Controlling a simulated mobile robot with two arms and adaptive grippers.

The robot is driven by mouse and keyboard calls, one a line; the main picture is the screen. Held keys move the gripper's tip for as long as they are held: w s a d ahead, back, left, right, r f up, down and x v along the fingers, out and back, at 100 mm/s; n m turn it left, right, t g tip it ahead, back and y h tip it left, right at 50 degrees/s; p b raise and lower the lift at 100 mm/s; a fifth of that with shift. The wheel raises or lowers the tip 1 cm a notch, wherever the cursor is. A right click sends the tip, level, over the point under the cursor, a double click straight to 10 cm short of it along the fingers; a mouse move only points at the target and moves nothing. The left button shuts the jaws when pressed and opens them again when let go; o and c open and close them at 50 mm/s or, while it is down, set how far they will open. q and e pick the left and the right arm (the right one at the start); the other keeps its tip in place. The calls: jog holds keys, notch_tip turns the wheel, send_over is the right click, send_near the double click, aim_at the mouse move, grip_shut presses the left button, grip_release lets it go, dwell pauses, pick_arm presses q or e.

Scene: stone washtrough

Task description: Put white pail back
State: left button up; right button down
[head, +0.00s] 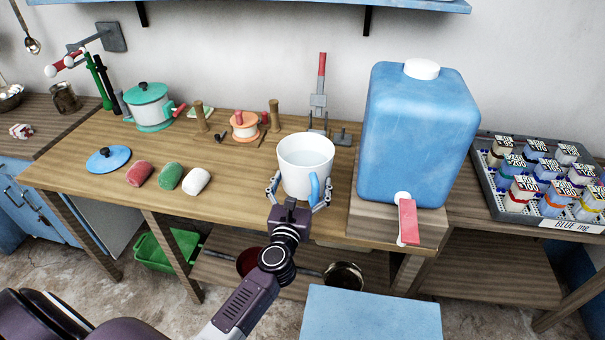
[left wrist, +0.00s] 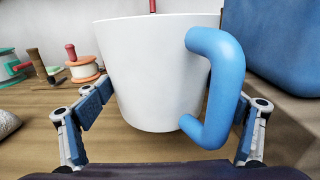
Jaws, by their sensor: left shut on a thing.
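The white pail (head: 305,160) is a white cup-shaped vessel with a blue handle. It is upright at the front of the wooden table (head: 240,210), left of the blue tank. My left gripper (head: 299,192) has its fingers on both sides of the pail and is shut on it. In the left wrist view the pail (left wrist: 150,75) fills the middle, with the blue handle toward the camera between the fingers. I cannot tell whether its base touches the table. My right gripper is not in view.
A large blue tank (head: 415,130) with a red tap (head: 408,221) stands right of the pail. A tray of labelled jars (head: 487,190) is at the far right. Three rolled cloths (head: 168,177), a blue lid (head: 108,159) and a green-lidded pot (head: 148,106) are left. A blue surface (head: 370,315) is in front.

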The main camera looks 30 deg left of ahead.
aim_at(303, 196)
pick_arm(q)
jog(key=shift+w+f+b, duration=0.15)
jog(key=shift+f+b, duration=1.3)
jog(key=shift+f, duration=1.15)
jog(key=shift+f, duration=0.15)
jog(key=o, duration=2)
jog(key=shift+f, duration=0.2)
jog(key=shift+c, duration=0.2)
jog(key=shift+s, duration=0.2)
jog(key=shift+r, duration=0.15)
jog(key=b+v, duration=0.1)
jog(key=v, duration=1.1)
jog(key=shift+b, duration=0.35)
